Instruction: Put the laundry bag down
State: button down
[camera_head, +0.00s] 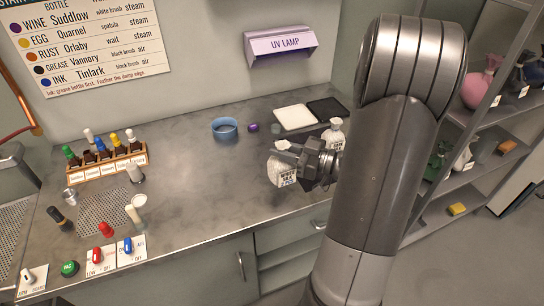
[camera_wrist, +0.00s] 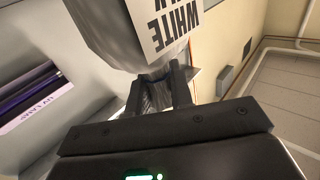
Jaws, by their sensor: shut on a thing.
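The laundry bag (camera_head: 283,172) is a whitish sack with a printed label whose readable part says "WHITE". My gripper (camera_head: 297,152) is shut on the top of it, over the right part of the steel counter (camera_head: 215,190). The bag also fills the top of the wrist view (camera_wrist: 125,30), with its gathered neck between the fingers of my gripper (camera_wrist: 163,85). I cannot tell whether the bag's bottom touches the counter. My arm hides part of the counter to the right of the bag.
A second white bag (camera_head: 334,134) stands just behind my gripper. A white tray (camera_head: 295,117), a dark tray (camera_head: 327,108) and a blue bowl (camera_head: 225,128) are at the back. A bottle rack (camera_head: 108,163) is at left. The middle of the counter is clear.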

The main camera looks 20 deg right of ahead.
jog(key=s+d+r, duration=0.5)
jog(key=s+d, duration=0.1)
jog(key=d, duration=0.1)
jog(key=s+a+x, duration=0.1)
jog(key=x, duration=2.6)
jog(key=w+a+f, duration=0.4)
jog(key=a+f, duration=0.6)
jog(key=a, duration=0.1)
jog(key=shift+f, duration=0.35)
jog(key=shift+f, duration=0.1)
jog(key=c, duration=1.3)
grip_release()
